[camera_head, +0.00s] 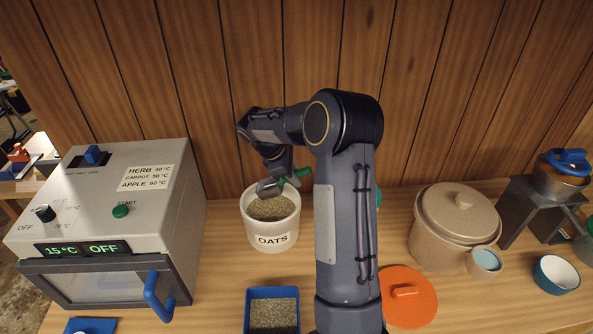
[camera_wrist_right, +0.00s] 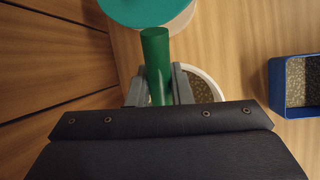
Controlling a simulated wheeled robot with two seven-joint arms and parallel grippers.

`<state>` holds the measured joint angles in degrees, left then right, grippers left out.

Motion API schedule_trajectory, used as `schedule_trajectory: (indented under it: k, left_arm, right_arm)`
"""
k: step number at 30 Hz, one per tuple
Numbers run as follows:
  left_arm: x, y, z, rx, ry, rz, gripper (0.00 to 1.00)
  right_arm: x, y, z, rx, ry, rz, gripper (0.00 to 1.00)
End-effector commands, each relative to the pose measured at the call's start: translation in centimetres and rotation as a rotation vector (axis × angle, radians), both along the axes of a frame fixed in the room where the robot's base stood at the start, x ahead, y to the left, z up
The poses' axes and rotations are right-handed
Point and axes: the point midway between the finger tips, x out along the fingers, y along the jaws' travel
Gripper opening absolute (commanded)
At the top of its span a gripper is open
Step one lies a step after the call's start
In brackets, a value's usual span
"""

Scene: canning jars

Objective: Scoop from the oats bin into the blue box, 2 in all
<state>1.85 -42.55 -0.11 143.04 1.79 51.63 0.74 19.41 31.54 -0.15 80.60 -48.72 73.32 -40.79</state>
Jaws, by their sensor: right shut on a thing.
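The white oats bin (camera_head: 272,232), labelled OATS, stands on the counter with brown-grey flakes inside. The blue box (camera_head: 273,293) sits in front of it and holds a layer of similar flakes; it also shows at the right of the right wrist view (camera_wrist_right: 275,85). My right gripper (camera_head: 288,178) is shut on the scoop's green handle (camera_wrist_right: 157,62). The scoop's grey metal bowl (camera_head: 268,187) is above the bin's opening, near its back rim. I cannot tell whether the bowl holds flakes. My left gripper is not in view.
A dryer box (camera_head: 110,215) with a blue door handle stands left. An orange lid (camera_head: 408,296), a beige lidded crock (camera_head: 455,225) and small cups stand right. A jar with a green lid (camera_wrist_right: 150,8) is close beside the bin, partly behind my arm. Wooden wall behind.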

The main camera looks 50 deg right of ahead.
Motion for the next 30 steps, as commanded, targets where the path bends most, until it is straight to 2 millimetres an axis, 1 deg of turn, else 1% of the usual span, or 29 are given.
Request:
schedule_trajectory:
  k: [1, 4, 6, 23, 24, 30]
  left_arm:
    - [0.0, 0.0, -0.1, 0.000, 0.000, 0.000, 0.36]
    - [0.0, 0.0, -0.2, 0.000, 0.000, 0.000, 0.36]
    - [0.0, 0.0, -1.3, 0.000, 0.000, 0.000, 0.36]
    - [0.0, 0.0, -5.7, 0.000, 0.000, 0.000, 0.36]
    - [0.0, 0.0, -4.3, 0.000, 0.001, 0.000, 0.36]
    - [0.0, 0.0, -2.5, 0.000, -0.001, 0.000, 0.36]
  right_arm:
    - [0.0, 0.0, -0.6, 0.001, 0.001, 0.000, 0.00]
    - [0.0, 0.0, -1.7, 0.003, 0.000, 0.000, 0.00]
    - [0.0, 0.0, -2.7, 0.003, -0.002, 0.000, 0.00]
    - [-0.1, 0.0, -8.4, 0.004, -0.001, 0.001, 0.00]
    - [0.0, 0.0, -6.7, 0.003, -0.004, 0.001, 0.00]
    - [0.0, 0.0, -4.6, 0.003, -0.004, 0.001, 0.00]
